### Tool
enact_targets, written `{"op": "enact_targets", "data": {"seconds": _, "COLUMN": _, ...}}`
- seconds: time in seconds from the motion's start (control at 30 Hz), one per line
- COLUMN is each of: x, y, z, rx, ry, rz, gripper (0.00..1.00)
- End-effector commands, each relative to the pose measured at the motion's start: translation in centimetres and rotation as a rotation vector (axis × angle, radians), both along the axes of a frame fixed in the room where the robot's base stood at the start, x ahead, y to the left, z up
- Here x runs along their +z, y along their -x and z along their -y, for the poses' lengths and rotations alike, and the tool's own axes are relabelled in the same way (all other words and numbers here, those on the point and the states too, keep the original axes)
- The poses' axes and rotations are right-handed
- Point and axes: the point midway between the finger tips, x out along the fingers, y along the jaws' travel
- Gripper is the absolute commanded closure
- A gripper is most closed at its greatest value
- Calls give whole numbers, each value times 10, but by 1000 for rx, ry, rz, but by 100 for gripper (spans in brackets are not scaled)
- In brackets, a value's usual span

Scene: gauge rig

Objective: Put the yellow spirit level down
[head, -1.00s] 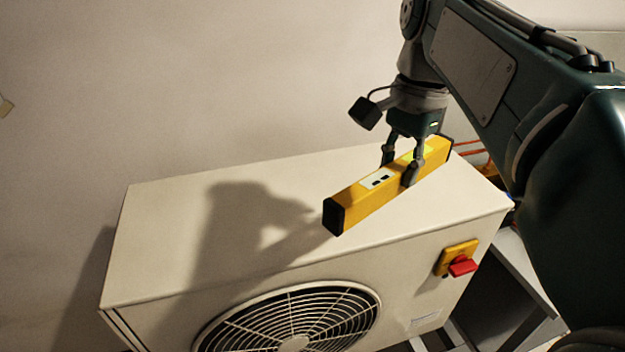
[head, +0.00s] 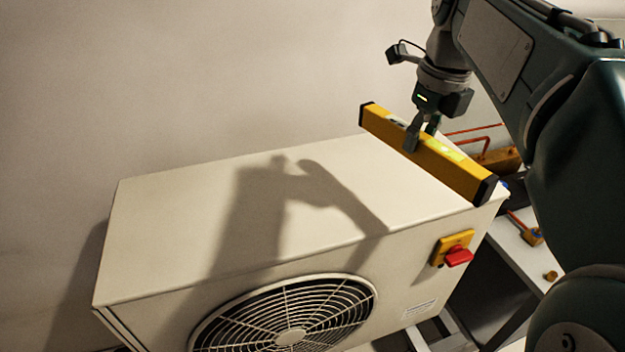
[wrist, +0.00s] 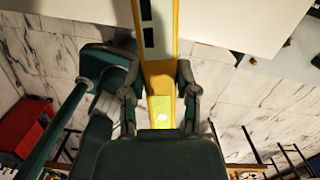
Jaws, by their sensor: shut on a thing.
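The yellow spirit level (head: 455,168) has black end caps and is held in my gripper (head: 422,142) over the right end of the white fan unit. In the head view it slants from upper left to lower right. My gripper is shut on it near its middle. In the wrist view the level (wrist: 160,75) runs away between the two fingers (wrist: 160,95), with a bright green-yellow vial window (wrist: 161,108) close to the palm. Its shadow falls on the unit's top, so it seems to be raised; the exact gap cannot be told.
The white fan unit (head: 200,220) has a broad bare top, with a front grille (head: 290,325) and a red-and-yellow switch (head: 456,252). A bench (head: 515,240) with small brass parts and red pipes (head: 485,135) lies to the right. A wall stands behind.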

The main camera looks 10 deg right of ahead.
Motion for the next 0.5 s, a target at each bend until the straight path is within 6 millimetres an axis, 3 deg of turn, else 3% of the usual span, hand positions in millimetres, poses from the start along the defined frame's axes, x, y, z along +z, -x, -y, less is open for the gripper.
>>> {"op": "enact_targets", "data": {"seconds": 0.13, "x": 0, "y": -5, "z": 4, "rx": -156, "ry": 1, "rz": 0, "gripper": 100}}
{"op": "enact_targets", "data": {"seconds": 0.33, "x": -3, "y": -13, "z": 7, "rx": -236, "ry": 0, "rz": -1, "gripper": 100}}
{"op": "enact_targets", "data": {"seconds": 0.5, "x": -19, "y": -44, "z": 14, "rx": -237, "ry": 0, "rz": -4, "gripper": 100}}
